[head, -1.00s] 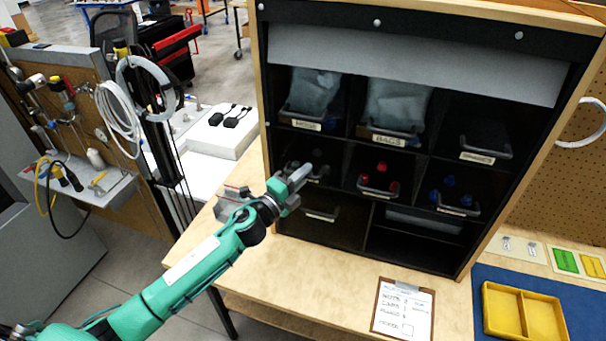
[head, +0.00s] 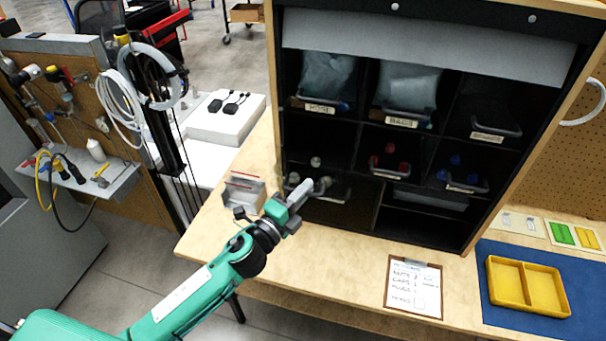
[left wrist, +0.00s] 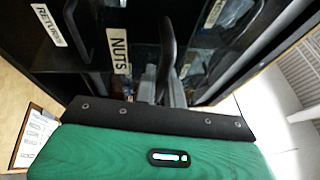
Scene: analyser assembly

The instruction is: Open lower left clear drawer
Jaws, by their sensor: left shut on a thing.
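The clear drawer with grey nuts (head: 335,194) is at the left of the shelf's middle row in the head view. It stands partly out of its bay and overhangs the bay below. Its NUTS label (left wrist: 119,52) shows in the left wrist view. My left gripper (head: 303,192) is at the drawer's front and shut on its handle. The fingers (left wrist: 168,62) show beside the NUTS label in the left wrist view; the exact contact is dark. The RETURNS label (left wrist: 48,24) of the compartment below also shows there. My right gripper is not in view.
Drawers with red caps (head: 389,160) and blue plugs (head: 455,168) are right of the nuts. A small grey holder (head: 243,192) stands on the bench left of the shelf. A clipboard (head: 414,287) and a yellow tray (head: 527,286) lie in front.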

